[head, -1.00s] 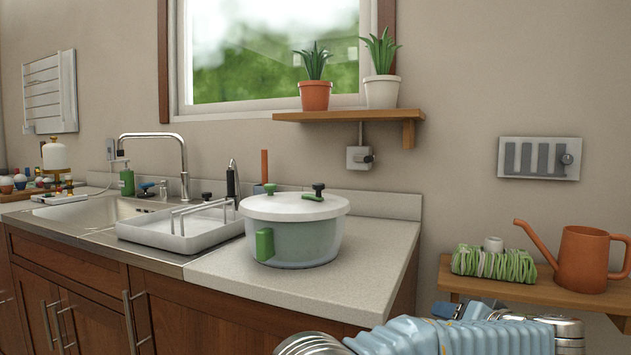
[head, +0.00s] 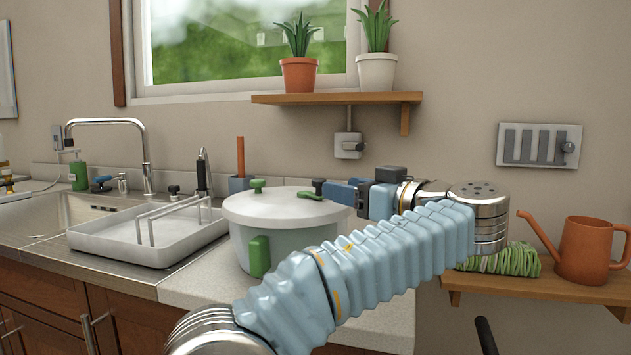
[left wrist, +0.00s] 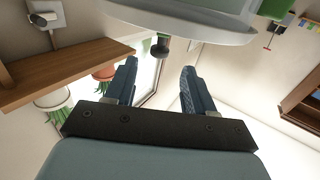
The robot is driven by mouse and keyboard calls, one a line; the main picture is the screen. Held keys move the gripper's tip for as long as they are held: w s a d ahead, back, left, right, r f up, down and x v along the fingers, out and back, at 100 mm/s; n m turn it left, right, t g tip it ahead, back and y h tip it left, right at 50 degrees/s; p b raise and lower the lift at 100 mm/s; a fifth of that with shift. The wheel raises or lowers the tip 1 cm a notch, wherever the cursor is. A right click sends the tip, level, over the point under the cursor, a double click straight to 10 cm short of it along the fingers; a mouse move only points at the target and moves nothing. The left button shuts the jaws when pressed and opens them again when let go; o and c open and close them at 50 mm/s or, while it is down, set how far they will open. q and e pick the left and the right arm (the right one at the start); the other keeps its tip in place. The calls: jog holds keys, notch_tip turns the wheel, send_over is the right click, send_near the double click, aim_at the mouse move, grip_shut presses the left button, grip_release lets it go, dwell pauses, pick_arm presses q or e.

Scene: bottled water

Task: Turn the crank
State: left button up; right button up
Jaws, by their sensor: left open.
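A round pot-like vessel (head: 290,240) with a white lid and a green side handle stands on the counter's right end. On its lid is a crank with a green arm (head: 309,195) and a black knob (head: 318,185). My left gripper (head: 335,190) comes in from the right at the lid's height, its blue fingers close to the crank. In the left wrist view, my left gripper (left wrist: 160,65) is open and empty. The upside-down lid rim (left wrist: 195,37) shows above it, and a dark knob (left wrist: 163,46) lies just beyond and between the fingertips. My right gripper is out of view.
A wooden shelf (head: 330,98) with two potted plants hangs above the vessel. A white tray (head: 150,242) and the sink (head: 75,208) lie left. A lower shelf (head: 560,288) at right holds an orange watering can (head: 585,250) and a green striped bundle (head: 505,262).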

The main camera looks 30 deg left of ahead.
aim_at(318, 179)
pick_arm(q)
jog(key=p+x, duration=0.1)
jog(key=x, duration=0.7)
